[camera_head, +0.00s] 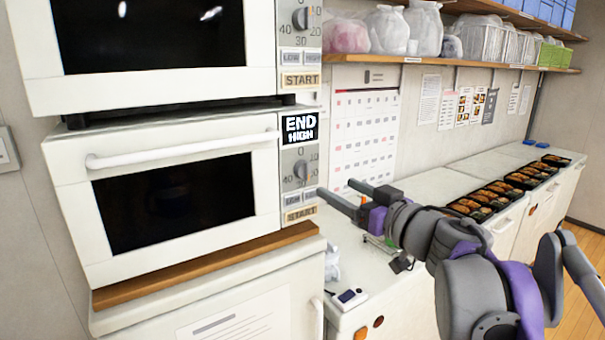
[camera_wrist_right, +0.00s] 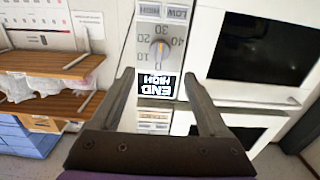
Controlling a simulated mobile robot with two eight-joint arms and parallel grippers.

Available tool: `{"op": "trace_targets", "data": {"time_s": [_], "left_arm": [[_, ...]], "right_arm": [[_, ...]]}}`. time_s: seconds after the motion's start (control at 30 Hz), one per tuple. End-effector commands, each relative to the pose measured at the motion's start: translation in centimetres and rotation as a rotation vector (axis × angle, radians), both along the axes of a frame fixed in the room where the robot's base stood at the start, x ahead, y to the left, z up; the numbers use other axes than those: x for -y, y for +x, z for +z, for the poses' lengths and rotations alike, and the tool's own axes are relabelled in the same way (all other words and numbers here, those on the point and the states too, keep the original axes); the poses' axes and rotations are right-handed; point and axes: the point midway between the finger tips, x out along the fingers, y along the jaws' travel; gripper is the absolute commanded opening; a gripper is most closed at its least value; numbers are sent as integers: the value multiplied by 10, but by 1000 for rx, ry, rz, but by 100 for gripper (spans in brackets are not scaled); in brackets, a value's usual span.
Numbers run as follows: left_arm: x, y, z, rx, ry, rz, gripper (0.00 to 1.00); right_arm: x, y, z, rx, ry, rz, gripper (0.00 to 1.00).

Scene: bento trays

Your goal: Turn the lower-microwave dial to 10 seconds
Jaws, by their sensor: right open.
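The lower microwave (camera_head: 70,215) is white with a dark window and a long white handle. Its round grey dial (camera_head: 301,169) is on the right panel, ringed by numbers, under a display (camera_head: 299,128) reading END HIGH. The wrist view is upside down and shows the dial (camera_wrist_right: 160,48) with an orange mark, and the display (camera_wrist_right: 157,85). The dial's ridge looks roughly vertical; its exact setting is hard to read. My right gripper (camera_head: 338,189) is open and empty, right of the dial and apart from it. In the wrist view its fingers (camera_wrist_right: 158,75) frame the display. My left gripper is out of view.
An upper microwave (camera_head: 150,92) sits directly above. START and LOW/HIGH buttons lie below the lower dial. A wooden board (camera_head: 200,268) is under the lower microwave. A calendar (camera_head: 362,130) hangs right of it. Bento trays (camera_head: 505,186) line the counter, and a shelf (camera_head: 480,62) holds bags.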

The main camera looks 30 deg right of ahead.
Motion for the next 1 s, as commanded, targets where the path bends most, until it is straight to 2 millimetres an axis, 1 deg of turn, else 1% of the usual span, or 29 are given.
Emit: {"op": "trace_targets", "data": {"time_s": [0.17,0.4,0.5,0.6,0.7,0.97,1.0], "left_arm": [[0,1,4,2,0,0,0],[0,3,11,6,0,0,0],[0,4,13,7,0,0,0],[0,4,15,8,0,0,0],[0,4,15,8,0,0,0],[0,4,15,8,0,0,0],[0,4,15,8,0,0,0]], "right_arm": [[-4,27,1,1,1,6,79],[-7,73,1,2,1,4,79],[-8,87,1,3,0,2,79],[-9,97,1,3,0,1,79],[-9,102,0,2,0,0,79],[-9,103,-1,2,-1,-1,79],[-9,103,-1,2,-1,-1,77]]}}
